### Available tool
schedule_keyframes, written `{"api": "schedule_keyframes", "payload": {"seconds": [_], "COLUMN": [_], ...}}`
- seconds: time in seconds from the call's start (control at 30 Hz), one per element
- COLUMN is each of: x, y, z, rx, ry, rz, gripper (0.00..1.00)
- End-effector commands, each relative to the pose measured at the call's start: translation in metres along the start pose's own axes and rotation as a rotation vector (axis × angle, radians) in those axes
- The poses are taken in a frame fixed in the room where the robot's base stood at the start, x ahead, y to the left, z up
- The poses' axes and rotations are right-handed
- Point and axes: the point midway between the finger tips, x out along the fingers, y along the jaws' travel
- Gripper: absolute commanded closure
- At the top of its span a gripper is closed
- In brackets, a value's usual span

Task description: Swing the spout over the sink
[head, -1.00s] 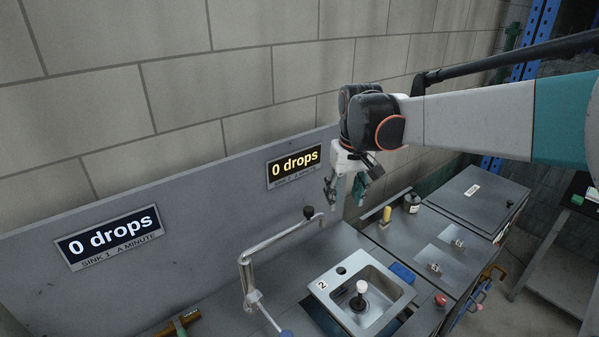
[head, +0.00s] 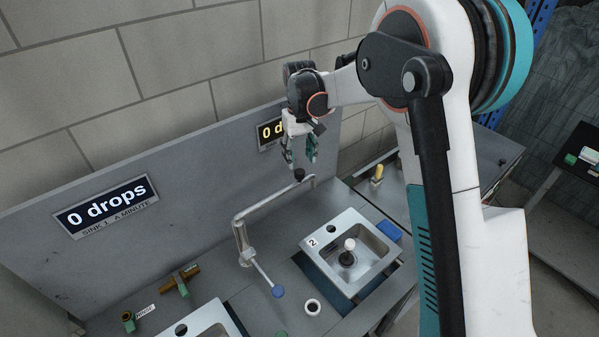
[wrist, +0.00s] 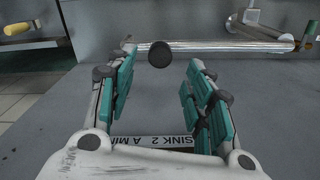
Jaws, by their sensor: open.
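The spout (head: 268,203) is a bent metal tube that runs from its base (head: 242,245) back toward the wall panel. Its free end lies behind sink 2 (head: 308,246), not over the basin. A black knob (head: 299,175) stands near the spout's free end. My gripper (head: 299,163) is open, pointing down just above the knob in the head view. In the wrist view the knob (wrist: 160,54) shows between the two open fingers (wrist: 160,72), with the spout tube (wrist: 230,46) crossing behind it. I cannot tell whether a finger touches the knob.
A blue-tipped lever (head: 277,291) sticks out from the spout's base. A white-topped plug (head: 349,245) stands in sink 2. A blue sponge (head: 389,231) lies beside it. The wall panel (head: 210,221) stands close behind the spout. Another sink (head: 222,318) is at the front left.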

Motion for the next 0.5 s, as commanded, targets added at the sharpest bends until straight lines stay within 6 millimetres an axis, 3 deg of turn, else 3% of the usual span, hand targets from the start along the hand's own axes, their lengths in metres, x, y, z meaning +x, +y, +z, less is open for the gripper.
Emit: {"api": "schedule_keyframes", "payload": {"seconds": [0.23, 0.5], "x": [0.046, 0.072], "y": [0.000, 0.000], "z": [0.000, 0.000], "rx": [0.000, 0.000], "ry": [0.000, 0.000], "rz": [0.000, 0.000], "gripper": [0.53, 0.53]}}
